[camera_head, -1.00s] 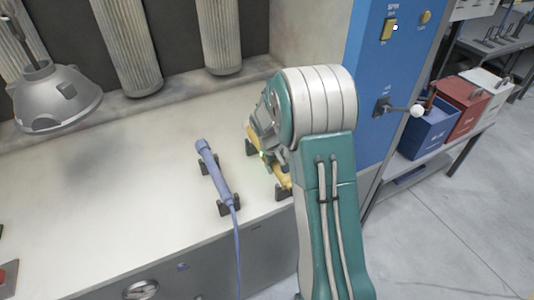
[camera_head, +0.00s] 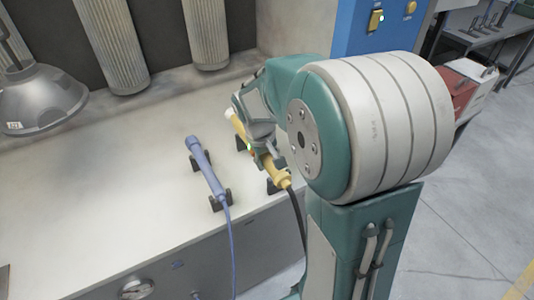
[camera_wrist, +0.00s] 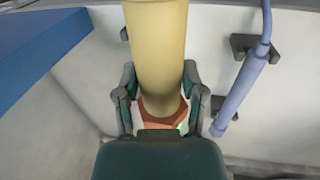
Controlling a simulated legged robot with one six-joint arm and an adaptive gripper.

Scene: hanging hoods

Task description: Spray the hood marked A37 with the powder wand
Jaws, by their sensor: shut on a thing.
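My gripper (camera_head: 252,128) is shut around a yellow wand (camera_head: 272,168), which it holds tilted above the bench. A dark hose runs down from the wand's lower end. In the wrist view the yellow wand (camera_wrist: 158,45) stands large between the fingers of my gripper (camera_wrist: 160,92). A grey metal hood (camera_head: 42,100) hangs at the upper left in the head view, partly cut off. A small white label is on its rim, too small to read surely.
A blue wand (camera_head: 207,168) with a blue cord lies in dark cradles on the pale bench (camera_head: 95,190), left of my gripper; it also shows in the wrist view (camera_wrist: 240,93). Empty dark cradles (camera_head: 277,186) are near the yellow wand. Ribbed filters and a blue panel (camera_head: 352,40) stand behind.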

